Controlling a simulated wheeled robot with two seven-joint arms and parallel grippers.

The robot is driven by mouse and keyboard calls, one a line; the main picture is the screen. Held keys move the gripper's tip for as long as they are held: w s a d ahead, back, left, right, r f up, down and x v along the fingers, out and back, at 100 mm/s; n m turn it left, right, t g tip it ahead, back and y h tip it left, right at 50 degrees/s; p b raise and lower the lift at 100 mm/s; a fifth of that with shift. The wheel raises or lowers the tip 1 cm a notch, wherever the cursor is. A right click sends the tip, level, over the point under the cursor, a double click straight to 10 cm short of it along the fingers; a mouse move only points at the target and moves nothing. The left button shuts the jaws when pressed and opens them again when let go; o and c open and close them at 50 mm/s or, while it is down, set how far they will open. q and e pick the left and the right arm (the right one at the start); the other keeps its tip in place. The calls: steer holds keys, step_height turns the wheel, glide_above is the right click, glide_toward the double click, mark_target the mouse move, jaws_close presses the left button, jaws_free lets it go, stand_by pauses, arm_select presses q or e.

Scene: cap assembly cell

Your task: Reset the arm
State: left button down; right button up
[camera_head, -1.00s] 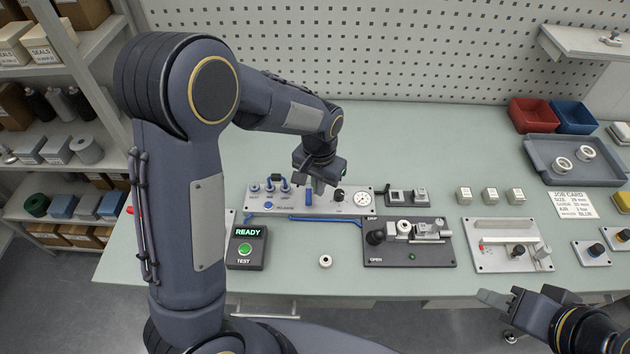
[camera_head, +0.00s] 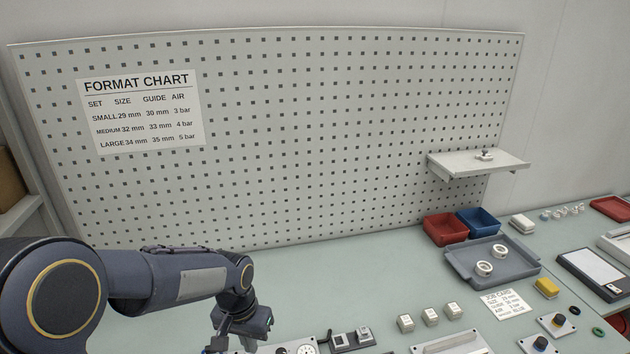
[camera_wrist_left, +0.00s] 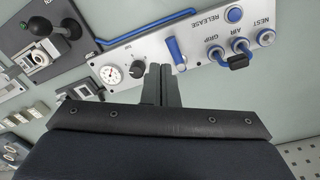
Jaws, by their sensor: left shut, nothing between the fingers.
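My left arm comes in from the lower left of the head view, and its gripper (camera_head: 240,325) hangs over the back of the bench near the bottom edge. In the left wrist view, the left gripper's two dark fingers (camera_wrist_left: 161,78) are together with nothing between them. They point at the grey control panel (camera_wrist_left: 195,73), between its black knob (camera_wrist_left: 138,91) and blue lever (camera_wrist_left: 175,52). I cannot tell whether the fingertips touch the panel. In the head view most of the panel is cut off or hidden. My right gripper is out of view.
A grey tray with two white rings (camera_head: 455,268), a red bin (camera_head: 445,229) and a blue bin (camera_head: 479,222) stand at right. A wall shelf (camera_head: 480,166) juts out above.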

arm_select(q)
steer(key=s+a+r+n+t+h, duration=0.1)
steer(key=s+r, duration=0.4)
steer(key=s, duration=0.5)
steer(key=s+a+r+n+t+h, duration=0.2)
steer(key=s+a+r+n+t, duration=0.1)
steer(key=s, duration=0.8)
step_height(320, 180, up, 2)
steer(key=shift+a+r+t, duration=0.15)
steer(key=shift+a+t, duration=0.4)
steer(key=shift+t, duration=0.15)
